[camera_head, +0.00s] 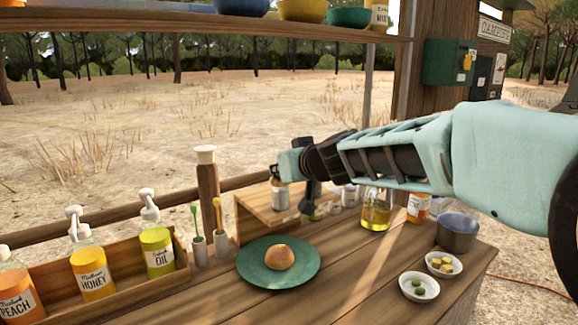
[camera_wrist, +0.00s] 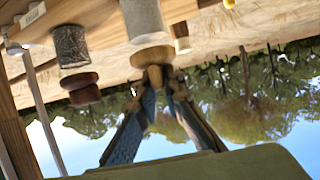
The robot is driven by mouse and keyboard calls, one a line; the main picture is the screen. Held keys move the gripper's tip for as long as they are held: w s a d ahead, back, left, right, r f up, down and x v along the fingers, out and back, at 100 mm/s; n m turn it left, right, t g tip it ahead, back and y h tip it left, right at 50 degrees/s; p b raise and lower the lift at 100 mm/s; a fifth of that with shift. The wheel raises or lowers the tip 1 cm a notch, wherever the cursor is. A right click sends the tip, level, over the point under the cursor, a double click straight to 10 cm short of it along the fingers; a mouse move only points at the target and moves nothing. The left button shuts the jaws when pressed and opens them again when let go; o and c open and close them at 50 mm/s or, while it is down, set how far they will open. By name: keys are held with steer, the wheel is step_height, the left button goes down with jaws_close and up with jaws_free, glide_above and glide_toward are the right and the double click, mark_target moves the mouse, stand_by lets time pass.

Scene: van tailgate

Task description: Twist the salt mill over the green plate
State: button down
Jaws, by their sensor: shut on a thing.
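The salt mill (camera_wrist: 146,18), with a pale, cream-filled body and a wooden top, shows in the wrist view, which is upside down. My gripper (camera_wrist: 158,78) is shut on its small top knob, with the fingers coming from above. The mill's base is cut off by the frame, so I cannot tell whether it touches the shelf. In the head view, the green plate (camera_head: 252,275) lies on the table with a round bun (camera_head: 279,257) on it. My gripper is behind the plate there, over the wooden riser, and its fingertips are hard to make out.
A dark-filled mill (camera_wrist: 70,46) with a brown top stands beside the held mill. An oil bottle (camera_head: 376,212), small white bowls (camera_head: 419,286) and a metal pot (camera_head: 457,232) are to the right.

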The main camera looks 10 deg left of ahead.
steer(key=shift+d+r+m+t+h+p, duration=0.1)
steer(key=shift+m+t+h+p, duration=0.3)
steer(key=shift+p, duration=0.6)
steer(key=shift+a+r+m+h+p, duration=0.1)
steer(key=shift+a+m+h+p, duration=0.25)
steer(key=shift+p, duration=0.9)
steer(key=m+h+p, duration=0.1)
steer(key=p, duration=0.2)
steer(key=shift+d+t+h, duration=0.15)
steer(key=shift+t+h, duration=0.1)
steer(key=shift+t, duration=0.05)
steer(key=m+h+p, duration=0.2)
steer(key=p, duration=0.4)
steer(key=shift+r+t, duration=0.1)
steer(key=shift+t, duration=0.2)
